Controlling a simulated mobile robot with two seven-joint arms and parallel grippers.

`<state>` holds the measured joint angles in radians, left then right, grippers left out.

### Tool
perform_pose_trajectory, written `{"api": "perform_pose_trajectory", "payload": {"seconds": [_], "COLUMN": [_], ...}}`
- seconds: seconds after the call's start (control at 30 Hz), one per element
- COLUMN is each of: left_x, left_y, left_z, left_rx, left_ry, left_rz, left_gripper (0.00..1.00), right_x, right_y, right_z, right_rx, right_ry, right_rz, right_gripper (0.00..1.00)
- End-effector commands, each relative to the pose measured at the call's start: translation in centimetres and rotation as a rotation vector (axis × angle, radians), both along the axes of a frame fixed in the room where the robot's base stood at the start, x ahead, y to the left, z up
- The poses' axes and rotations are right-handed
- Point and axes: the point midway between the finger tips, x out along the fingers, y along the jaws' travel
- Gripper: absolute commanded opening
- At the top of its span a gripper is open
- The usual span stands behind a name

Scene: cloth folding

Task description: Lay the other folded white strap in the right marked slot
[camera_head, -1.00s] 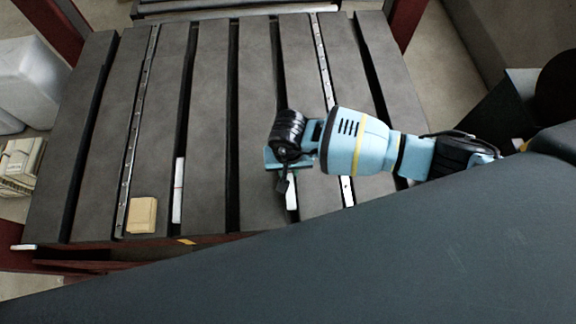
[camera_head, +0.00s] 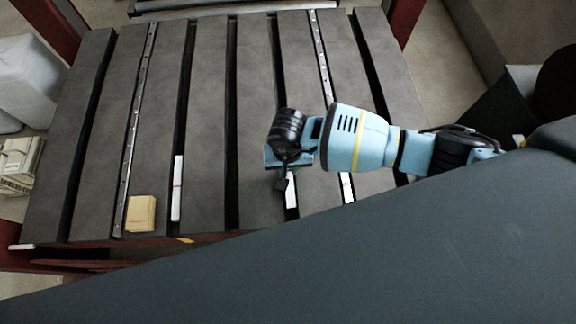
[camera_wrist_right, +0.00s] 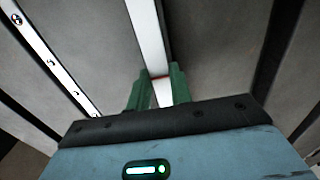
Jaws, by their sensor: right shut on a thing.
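One white strap (camera_head: 177,188) lies lengthwise along a dark slot on the left half of the slatted table. The other white strap (camera_head: 291,192) lies along a dark slot right of the middle, partly hidden by my right gripper (camera_head: 283,182). In the right wrist view this strap (camera_wrist_right: 147,38) runs straight from the top down between the green fingers of my right gripper (camera_wrist_right: 158,92), along a dark gap. The right gripper is shut on it, low over the table. I cannot tell whether the strap rests fully in the slot. My left gripper is not in view.
The grey slatted table (camera_head: 205,120) has several long dark slots and two metal rails with holes. A tan block (camera_head: 141,214) sits at its front left. The far part of the table is clear. A stack of pale items (camera_head: 20,160) stands off the table's left side.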

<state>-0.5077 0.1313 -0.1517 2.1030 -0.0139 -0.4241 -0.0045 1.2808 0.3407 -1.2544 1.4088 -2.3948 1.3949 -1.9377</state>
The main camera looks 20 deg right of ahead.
Motion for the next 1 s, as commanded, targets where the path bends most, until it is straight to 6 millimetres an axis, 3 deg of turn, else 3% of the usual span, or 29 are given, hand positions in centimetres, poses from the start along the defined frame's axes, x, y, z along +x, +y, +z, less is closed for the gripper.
{"api": "perform_pose_trajectory", "payload": {"seconds": [0.8, 0.83, 1.0], "left_x": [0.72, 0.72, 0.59], "left_y": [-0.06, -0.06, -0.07], "left_z": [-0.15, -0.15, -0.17], "left_rx": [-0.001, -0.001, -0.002], "left_ry": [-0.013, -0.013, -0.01], "left_rz": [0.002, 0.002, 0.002], "left_gripper": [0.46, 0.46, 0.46], "right_x": [0.03, 0.03, 0.03], "right_y": [0.08, 0.08, 0.08], "right_z": [-0.05, -0.05, -0.06], "right_rx": [0.001, 0.001, 0.001], "right_ry": [0.0, 0.0, 0.0], "right_rz": [0.0, 0.0, 0.0], "right_gripper": [0.0, 0.25, 0.46]}}
